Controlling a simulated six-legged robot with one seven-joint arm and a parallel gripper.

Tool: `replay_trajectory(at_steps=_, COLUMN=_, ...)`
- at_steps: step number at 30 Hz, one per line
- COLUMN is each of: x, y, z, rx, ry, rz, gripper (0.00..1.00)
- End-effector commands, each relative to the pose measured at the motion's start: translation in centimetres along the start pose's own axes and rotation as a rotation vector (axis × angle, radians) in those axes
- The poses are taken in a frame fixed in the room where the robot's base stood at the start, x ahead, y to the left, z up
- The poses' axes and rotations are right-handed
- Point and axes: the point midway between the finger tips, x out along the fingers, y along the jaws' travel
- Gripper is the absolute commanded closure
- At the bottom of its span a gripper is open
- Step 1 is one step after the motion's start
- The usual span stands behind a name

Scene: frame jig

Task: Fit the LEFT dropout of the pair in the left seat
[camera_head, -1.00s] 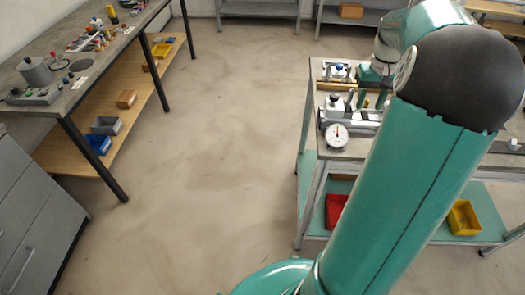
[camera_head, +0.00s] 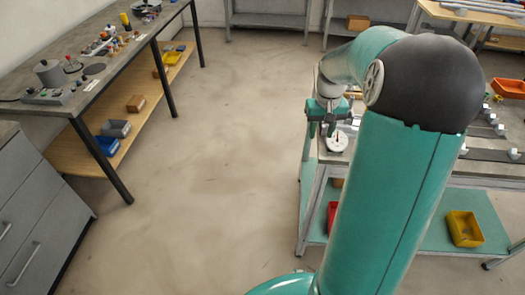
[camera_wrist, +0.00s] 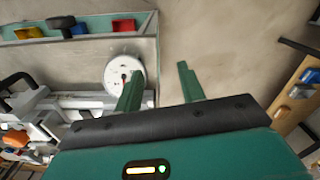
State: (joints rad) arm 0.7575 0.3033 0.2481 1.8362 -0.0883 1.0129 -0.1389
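My gripper (camera_head: 322,127) hangs at the left edge of the right-hand workbench, beside the white dial gauge (camera_head: 337,142). In the wrist view my gripper (camera_wrist: 159,69) has its two green fingers apart, with only floor showing between the tips. The dial gauge (camera_wrist: 116,68) lies just behind the left finger there. Grey metal jig parts (camera_wrist: 62,102) spread over the bench left of the fingers in the wrist view. In the head view my arm hides most of the jig. I cannot make out the dropout pair or the left seat in either view.
A yellow bin (camera_head: 464,229) and a partly hidden red bin (camera_head: 332,214) sit on the workbench's lower shelf. An orange tray (camera_head: 508,88) is at the far right. Another bench (camera_head: 120,62) with small items stands at the left. The floor between the benches (camera_head: 225,150) is clear.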

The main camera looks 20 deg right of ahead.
Motion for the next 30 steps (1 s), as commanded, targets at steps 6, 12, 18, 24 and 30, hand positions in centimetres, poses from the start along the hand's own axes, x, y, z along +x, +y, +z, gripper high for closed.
replay_trajectory(at_steps=6, x=1.8, y=-3.6, z=-0.4, rx=-0.044, ry=-0.001, rz=0.0, gripper=0.61)
replay_trajectory(at_steps=12, x=3.4, y=-6.8, z=-0.8, rx=-0.082, ry=-0.001, rz=0.0, gripper=0.61)
replay_trajectory(at_steps=18, x=5.0, y=-10.0, z=-1.1, rx=-0.119, ry=0.0, rz=-0.001, gripper=0.61)
replay_trajectory(at_steps=24, x=6.6, y=-13.2, z=-1.3, rx=-0.158, ry=0.0, rz=0.0, gripper=0.61)
replay_trajectory(at_steps=30, x=8.0, y=-16.0, z=-1.6, rx=-0.191, ry=0.0, rz=-0.001, gripper=0.61)
